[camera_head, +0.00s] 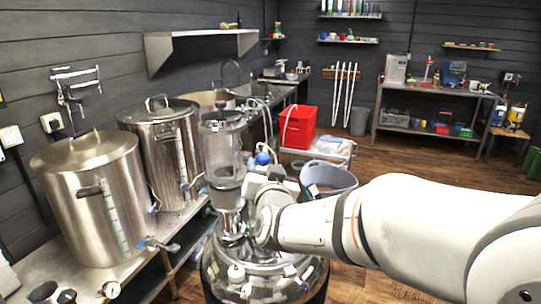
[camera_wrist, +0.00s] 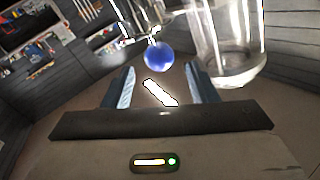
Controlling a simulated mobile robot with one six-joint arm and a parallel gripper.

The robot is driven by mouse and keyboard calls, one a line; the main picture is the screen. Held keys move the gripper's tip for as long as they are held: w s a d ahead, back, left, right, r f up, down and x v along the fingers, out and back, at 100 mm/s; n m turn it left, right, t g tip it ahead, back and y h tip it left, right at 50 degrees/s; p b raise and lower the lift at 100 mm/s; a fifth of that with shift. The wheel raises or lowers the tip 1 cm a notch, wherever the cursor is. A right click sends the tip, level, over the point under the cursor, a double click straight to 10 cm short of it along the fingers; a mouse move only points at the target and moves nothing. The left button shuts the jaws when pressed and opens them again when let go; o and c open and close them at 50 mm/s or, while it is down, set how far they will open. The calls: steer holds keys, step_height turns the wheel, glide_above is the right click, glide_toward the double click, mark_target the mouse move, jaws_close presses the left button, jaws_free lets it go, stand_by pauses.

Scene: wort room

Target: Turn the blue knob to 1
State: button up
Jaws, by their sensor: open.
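The blue knob is a round ball (camera_wrist: 158,56) at the top middle of the wrist view, just beyond my fingertips. In the head view the blue knob (camera_head: 263,158) shows beside a clear cylinder, just past the end of my arm. My gripper (camera_wrist: 158,82) is open, its two fingers apart with nothing held between them. The knob lies beyond the gap, roughly centred on it, and does not look gripped. In the head view my wrist hides most of the gripper. No number marks for the knob are legible.
The clear cylinder (camera_wrist: 228,45) stands close to the right finger; it also shows in the head view (camera_head: 224,150). Steel kettles (camera_head: 90,200) stand on the left bench. A glossy steel vessel (camera_head: 262,278) is below my wrist. A grey-blue tub (camera_head: 330,178) stands behind. Open floor lies at the back right.

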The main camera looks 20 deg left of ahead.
mark_target(265, 163)
steer(key=p+x, duration=0.1)
steer(key=x, duration=0.4)
steer(key=shift+w+a+p, duration=0.15)
steer(key=shift+w+p, duration=0.15)
steer(key=shift+w, duration=0.1)
steer(key=c, duration=0.9)
steer(key=shift+f, duration=0.1)
steer(key=shift+c, duration=0.2)
steer(key=shift+y+b, duration=0.3)
steer(key=shift+b, duration=0.3)
steer(key=shift+f+b, duration=0.1)
steer(key=shift+b, duration=0.3)
